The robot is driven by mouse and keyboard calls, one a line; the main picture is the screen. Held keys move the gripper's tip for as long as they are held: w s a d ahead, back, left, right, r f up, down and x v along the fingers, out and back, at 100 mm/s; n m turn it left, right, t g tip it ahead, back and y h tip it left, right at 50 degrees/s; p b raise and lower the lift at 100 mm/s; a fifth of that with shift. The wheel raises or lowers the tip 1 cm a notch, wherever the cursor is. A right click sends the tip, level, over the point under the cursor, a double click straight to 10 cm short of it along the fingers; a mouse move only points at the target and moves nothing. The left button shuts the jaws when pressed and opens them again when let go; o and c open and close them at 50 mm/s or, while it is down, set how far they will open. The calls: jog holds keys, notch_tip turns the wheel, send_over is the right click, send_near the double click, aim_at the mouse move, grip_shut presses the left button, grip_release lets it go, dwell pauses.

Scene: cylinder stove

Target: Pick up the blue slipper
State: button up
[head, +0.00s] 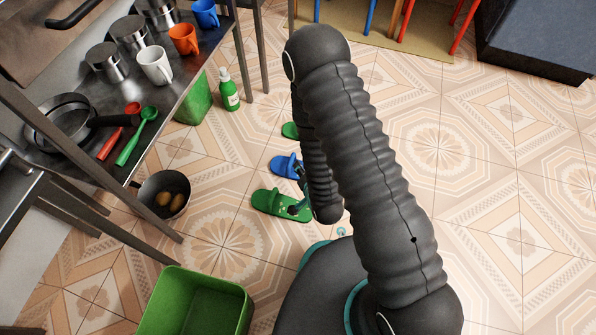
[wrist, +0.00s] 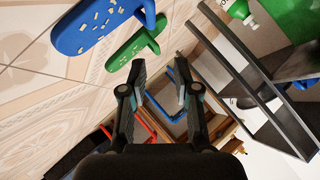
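The blue slipper (head: 285,166) lies on the tiled floor in the head view, its right side hidden by my arm. It also shows at the upper left of the wrist view (wrist: 90,28), cut off by the top edge. My gripper (wrist: 161,72) is open in the wrist view, with an empty gap between its fingers. The slipper is to the left of the fingers there and apart from them. In the head view my arm hides most of the gripper, near the slippers.
A green slipper (head: 277,205) lies nearer than the blue one, another green slipper (head: 290,130) beyond it. A pan (head: 163,191) holding round brown items and a green bin (head: 196,303) stand left. A metal table (head: 172,88) carries cookware and mugs.

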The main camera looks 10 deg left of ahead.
aim_at(290, 162)
jog(key=w+a+f, duration=0.1)
jog(key=f, duration=0.1)
jog(key=w+a+f, duration=0.1)
jog(key=f, duration=0.1)
jog(key=w+a+f+b, duration=0.1)
jog(key=w+a+f, duration=0.1)
jog(key=f, duration=0.1)
jog(key=shift+w, duration=0.1)
jog(key=shift+b+x, duration=0.55)
jog(key=shift+x, duration=2.05)
jog(key=shift+f, duration=0.1)
grip_shut()
